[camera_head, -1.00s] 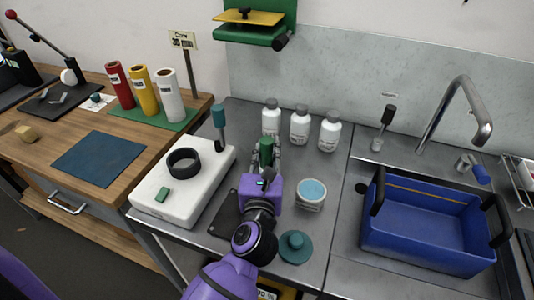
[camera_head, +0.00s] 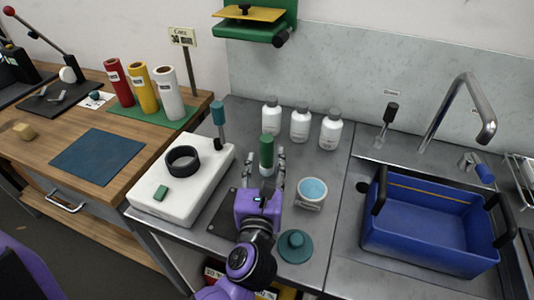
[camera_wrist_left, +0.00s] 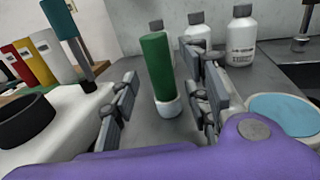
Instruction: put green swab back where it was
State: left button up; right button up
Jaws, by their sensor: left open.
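The green swab (camera_head: 267,150) is a green cylinder with a white lower end. It stands upright on the metal counter, in front of the white bottles, and also shows in the left wrist view (camera_wrist_left: 159,70). My left gripper (camera_head: 265,163) is open, with one finger on each side of the swab. In the wrist view, gaps show between the swab and the fingers (camera_wrist_left: 163,90). My right gripper is not in view.
Several white bottles (camera_head: 300,125) stand behind the swab. A tub with a blue top (camera_head: 311,203) and a teal round lid (camera_head: 295,252) are to the right. A white box with a black ring (camera_head: 215,190) is to the left. A blue crate (camera_head: 425,262) stands farther right.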

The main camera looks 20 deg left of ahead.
pick_arm(q)
jog(key=b+v, duration=0.1)
jog(key=v, duration=0.5)
jog(key=shift+s+f, duration=0.15)
jog(key=shift+s, duration=0.1)
jog(key=shift+s+d+r, duration=0.2)
jog(key=shift+s, duration=0.3)
